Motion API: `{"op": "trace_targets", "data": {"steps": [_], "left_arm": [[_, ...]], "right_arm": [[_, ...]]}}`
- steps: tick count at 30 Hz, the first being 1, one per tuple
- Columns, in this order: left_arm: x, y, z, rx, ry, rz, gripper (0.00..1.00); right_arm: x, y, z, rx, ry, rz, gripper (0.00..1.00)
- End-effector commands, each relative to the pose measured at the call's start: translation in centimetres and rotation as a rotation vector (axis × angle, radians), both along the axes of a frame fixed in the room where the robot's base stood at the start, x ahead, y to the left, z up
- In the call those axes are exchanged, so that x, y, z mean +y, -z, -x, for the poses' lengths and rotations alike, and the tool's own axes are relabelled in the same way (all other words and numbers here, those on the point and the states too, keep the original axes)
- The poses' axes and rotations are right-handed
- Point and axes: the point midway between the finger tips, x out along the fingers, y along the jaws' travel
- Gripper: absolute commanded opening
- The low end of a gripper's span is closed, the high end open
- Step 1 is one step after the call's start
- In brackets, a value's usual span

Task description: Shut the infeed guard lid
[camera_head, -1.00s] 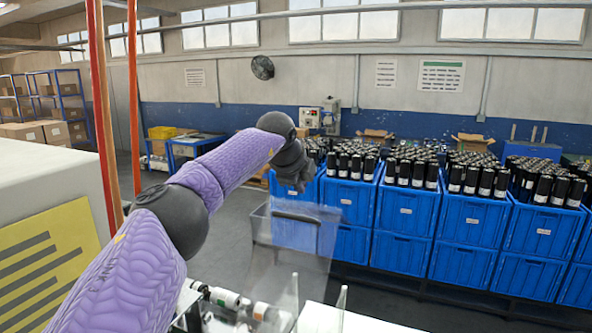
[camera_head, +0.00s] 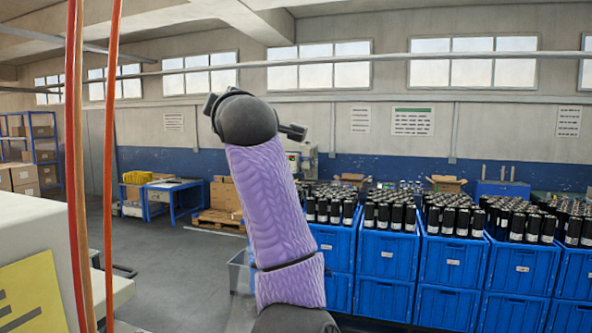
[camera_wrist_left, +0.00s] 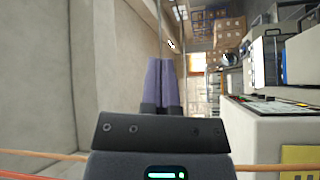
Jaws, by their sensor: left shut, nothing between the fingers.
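The infeed guard lid cannot be made out in either current view. In the left wrist view my left gripper (camera_wrist_left: 162,62) has its two purple-grey fingers together with nothing between them. It is up in the air, with a pale wall and stacked boxes beyond it. In the head view my purple left arm rises in the middle of the picture to a dark wrist in front of the far wall. The fingers cannot be made out there. My right gripper is in neither view.
A pale machine housing (camera_head: 35,235) with a yellow panel stands at the left, behind orange-red uprights (camera_head: 108,150). It may be the housing (camera_wrist_left: 262,140) in the wrist view. Blue crates (camera_head: 455,265) with dark bottles fill the right. A grey tub (camera_head: 240,270) is partly behind my arm.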

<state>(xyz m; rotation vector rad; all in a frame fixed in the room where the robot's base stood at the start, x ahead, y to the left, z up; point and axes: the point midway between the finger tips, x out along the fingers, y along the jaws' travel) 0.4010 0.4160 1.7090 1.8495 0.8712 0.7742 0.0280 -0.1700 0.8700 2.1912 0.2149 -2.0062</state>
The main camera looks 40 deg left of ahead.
Motion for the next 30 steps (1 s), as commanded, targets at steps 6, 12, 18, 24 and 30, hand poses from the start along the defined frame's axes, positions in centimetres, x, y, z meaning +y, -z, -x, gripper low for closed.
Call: {"op": "trace_targets", "data": {"steps": [6, 12, 18, 24, 30], "left_arm": [[-4.8, 19.6, -4.5, 0.339, 0.455, 0.689, 0.00], [-6.4, 23.0, -5.3, 0.397, 0.547, 0.793, 0.00], [-5.4, 25.3, -8.5, 0.396, 0.546, 0.792, 0.00], [-4.3, 27.8, -11.9, 0.395, 0.543, 0.792, 0.00], [-3.5, 29.8, -14.3, 0.392, 0.540, 0.790, 0.00]], "right_arm": [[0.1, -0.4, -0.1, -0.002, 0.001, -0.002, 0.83], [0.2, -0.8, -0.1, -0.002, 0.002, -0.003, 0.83], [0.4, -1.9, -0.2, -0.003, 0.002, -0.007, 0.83], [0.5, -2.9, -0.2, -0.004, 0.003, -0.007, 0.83], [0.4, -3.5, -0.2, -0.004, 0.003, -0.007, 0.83]]}}
